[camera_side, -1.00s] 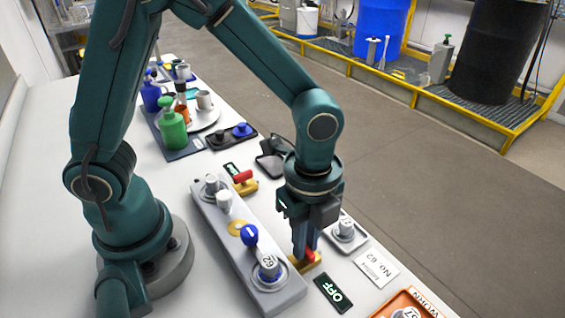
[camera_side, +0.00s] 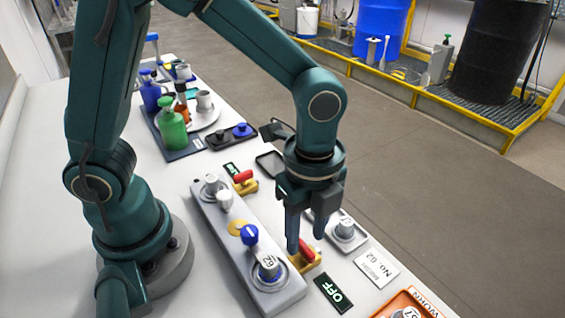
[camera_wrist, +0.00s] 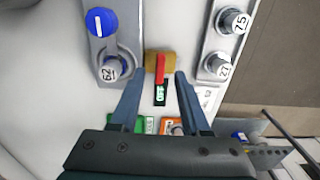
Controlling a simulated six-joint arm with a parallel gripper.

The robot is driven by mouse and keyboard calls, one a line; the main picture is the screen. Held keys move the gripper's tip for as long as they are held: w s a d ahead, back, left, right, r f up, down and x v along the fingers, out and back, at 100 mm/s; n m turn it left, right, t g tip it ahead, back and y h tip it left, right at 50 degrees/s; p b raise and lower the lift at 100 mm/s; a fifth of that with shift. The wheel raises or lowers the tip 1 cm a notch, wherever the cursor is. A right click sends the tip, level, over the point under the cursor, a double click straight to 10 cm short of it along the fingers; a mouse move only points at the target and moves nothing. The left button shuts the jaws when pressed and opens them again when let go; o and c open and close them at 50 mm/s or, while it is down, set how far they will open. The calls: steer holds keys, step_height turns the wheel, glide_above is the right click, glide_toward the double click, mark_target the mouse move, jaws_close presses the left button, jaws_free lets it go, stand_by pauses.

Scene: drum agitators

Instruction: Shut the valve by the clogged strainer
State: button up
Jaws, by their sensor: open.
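A valve with a red handle (camera_side: 305,250) on a yellow base (camera_side: 314,263) sits beside the long grey block (camera_side: 222,237). In the wrist view the red handle (camera_wrist: 160,68) points from its yellow base (camera_wrist: 150,60) toward a green-lettered OFF label (camera_wrist: 160,95). My gripper (camera_side: 306,241) is open just above this valve, fingers apart on either side of the handle. A white cap marked 62 (camera_wrist: 109,69) and a blue knob (camera_wrist: 100,21) stand on the block. A white card (camera_side: 377,269) reads No. 62. A second red-handled valve (camera_side: 243,177) lies farther back.
A grey plate with numbered caps (camera_side: 345,233) lies right of my gripper. An orange tray (camera_side: 407,304) is at the front edge. Green and blue bottles (camera_side: 172,125) and a black tray with blue knobs (camera_side: 231,137) stand behind.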

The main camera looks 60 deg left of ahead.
mark_target(306, 244)
steer(key=shift+r, duration=1.45)
steer(key=shift+w+a+r, duration=0.2)
steer(key=shift+r, duration=0.05)
steer(key=s+a+r+n+t, duration=0.2)
steer(key=a+n, duration=0.3)
steer(key=n, duration=0.4)
steer(key=s+a+r+n+t, duration=0.3)
steer(key=s+a+r+n, duration=0.1)
steer(key=n, duration=0.5)
steer(key=shift+a+r+t, duration=0.3)
steer(key=shift+a+r, duration=0.15)
